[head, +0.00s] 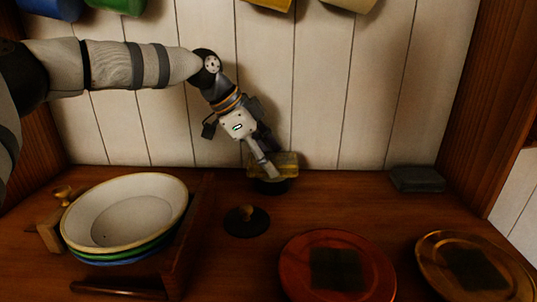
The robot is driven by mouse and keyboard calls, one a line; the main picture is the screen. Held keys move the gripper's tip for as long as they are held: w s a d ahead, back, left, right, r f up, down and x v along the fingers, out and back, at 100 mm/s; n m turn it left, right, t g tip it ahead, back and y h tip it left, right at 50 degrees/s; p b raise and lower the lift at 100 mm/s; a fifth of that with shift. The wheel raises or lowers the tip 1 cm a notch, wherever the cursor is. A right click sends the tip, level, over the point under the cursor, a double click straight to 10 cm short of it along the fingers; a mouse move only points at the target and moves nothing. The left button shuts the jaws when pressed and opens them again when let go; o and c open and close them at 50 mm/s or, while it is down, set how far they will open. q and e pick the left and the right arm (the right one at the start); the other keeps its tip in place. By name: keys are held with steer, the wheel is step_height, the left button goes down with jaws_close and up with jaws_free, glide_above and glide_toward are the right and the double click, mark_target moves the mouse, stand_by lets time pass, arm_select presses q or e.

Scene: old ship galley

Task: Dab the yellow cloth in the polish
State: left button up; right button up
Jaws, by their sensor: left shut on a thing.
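My left gripper (265,165) reaches down from the upper left, near the back wall. It is shut on the yellow cloth (288,160), which looks like a small folded pad. The cloth is right over a small dark round pot (271,187), which appears to be the polish. The cloth and fingers hide the pot's top, so I cannot tell whether the cloth touches the polish. A dark round lid with a knob (246,221) lies on the counter in front of the pot. My right gripper is not in view.
A stack of bowls (76,229) stands in a wooden rack (187,235) at left. A red plate (296,277) and a brown plate (431,264), each with a dark square patch, lie at front right. A dark grey block (417,178) sits at back right. Mugs (121,5) hang above.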

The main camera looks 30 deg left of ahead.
mark_target(282, 156)
arm_select(q)
steer(key=shift+f, duration=0.4)
stand_by(0.6)
step_height(282, 156, up, 5)
steer(key=shift+r+p, duration=0.1)
steer(key=shift+p, duration=0.35)
steer(key=shift+r, duration=1)
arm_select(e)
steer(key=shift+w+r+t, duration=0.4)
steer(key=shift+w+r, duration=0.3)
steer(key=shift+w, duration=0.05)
arm_select(q)
steer(key=shift+f, duration=0.1)
